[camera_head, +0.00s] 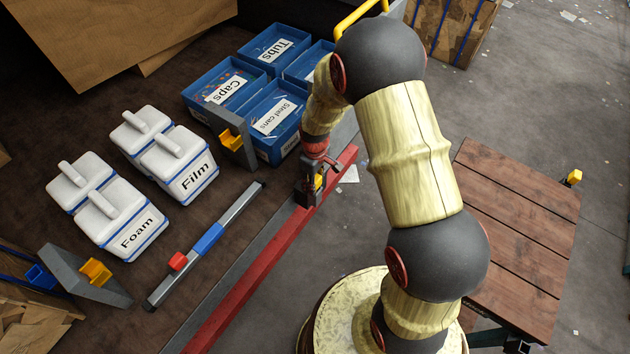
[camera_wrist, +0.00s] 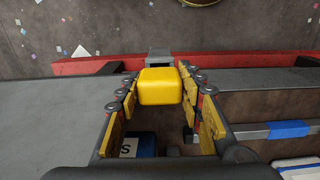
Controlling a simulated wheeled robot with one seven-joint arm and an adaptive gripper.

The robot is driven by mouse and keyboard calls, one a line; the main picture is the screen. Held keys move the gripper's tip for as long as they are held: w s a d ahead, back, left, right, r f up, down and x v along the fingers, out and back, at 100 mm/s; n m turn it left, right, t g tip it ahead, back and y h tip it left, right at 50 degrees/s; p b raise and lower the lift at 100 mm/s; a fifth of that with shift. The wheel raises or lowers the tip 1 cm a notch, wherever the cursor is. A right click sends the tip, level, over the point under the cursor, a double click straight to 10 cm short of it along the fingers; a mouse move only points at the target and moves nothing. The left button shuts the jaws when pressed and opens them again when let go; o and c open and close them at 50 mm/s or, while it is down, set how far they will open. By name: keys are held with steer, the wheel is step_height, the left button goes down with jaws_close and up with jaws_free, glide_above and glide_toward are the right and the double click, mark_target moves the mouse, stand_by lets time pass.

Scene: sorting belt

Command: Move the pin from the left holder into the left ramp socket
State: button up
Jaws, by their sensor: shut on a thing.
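My gripper (camera_wrist: 160,92) is shut on a yellow block-like pin (camera_wrist: 160,86), with its padded fingers on either side. In the head view my gripper (camera_head: 313,180) is over the red rail at the belt's edge, and the pin shows there as a small yellow patch (camera_head: 319,181). A grey bracket (camera_wrist: 160,54) lies just beyond the pin in the wrist view; I cannot tell whether they touch. A grey upright (camera_head: 240,148) with a yellow part stands near the blue bins.
White lidded boxes marked Film (camera_head: 190,180) and Foam (camera_head: 132,233) stand on the brown surface. A grey bar with a blue slider (camera_head: 208,238) and red block (camera_head: 178,261) lies nearby. Blue bins (camera_head: 228,83) stand behind. A wooden table (camera_head: 515,235) is at right.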

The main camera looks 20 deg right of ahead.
steer(key=o, duration=1.5)
step_height(320, 180, up, 12)
steer(key=shift+f, duration=0.1)
